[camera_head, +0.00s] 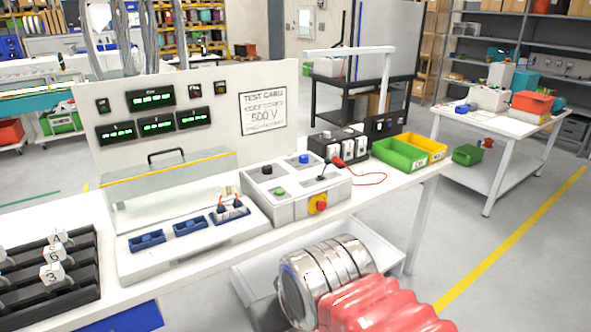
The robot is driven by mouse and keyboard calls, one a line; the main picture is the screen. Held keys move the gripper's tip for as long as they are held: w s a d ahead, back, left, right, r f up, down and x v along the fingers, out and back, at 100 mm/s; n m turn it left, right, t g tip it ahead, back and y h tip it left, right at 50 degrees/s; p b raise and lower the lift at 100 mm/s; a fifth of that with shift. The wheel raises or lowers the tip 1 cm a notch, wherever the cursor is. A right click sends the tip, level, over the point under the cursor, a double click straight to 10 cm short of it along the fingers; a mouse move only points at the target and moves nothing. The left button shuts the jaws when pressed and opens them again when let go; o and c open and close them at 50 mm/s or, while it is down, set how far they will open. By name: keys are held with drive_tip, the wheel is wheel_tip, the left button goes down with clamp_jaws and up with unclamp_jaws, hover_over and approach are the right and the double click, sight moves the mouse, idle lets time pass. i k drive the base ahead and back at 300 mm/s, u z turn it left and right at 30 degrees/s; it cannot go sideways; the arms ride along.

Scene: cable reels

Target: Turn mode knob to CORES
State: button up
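A grey control box (296,196) stands on the white bench. A black knob (267,170) sits on its top at the back left; it looks like the mode knob. Its pointer direction and any CORES label are too small to read. On the same box are a green button (280,191), a blue button (304,159), a small black lever (322,177) and a red emergency stop on a yellow plate (318,205). My gripper is not in view. Parts of my arm seem to show at the bottom, in front of the bench, apart from the knob.
A test fixture (190,248) with blue holders and a raised clear cover (172,185) stands left of the box. A panel (190,110) with green displays rises behind. A red cable (372,180), a black unit (339,143) and green and yellow bins (399,153) are to the right.

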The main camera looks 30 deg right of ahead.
sight(267, 169)
drive_tip(key=z, duration=0.5)
drive_tip(key=i, duration=1.3)
drive_tip(key=z, duration=0.3)
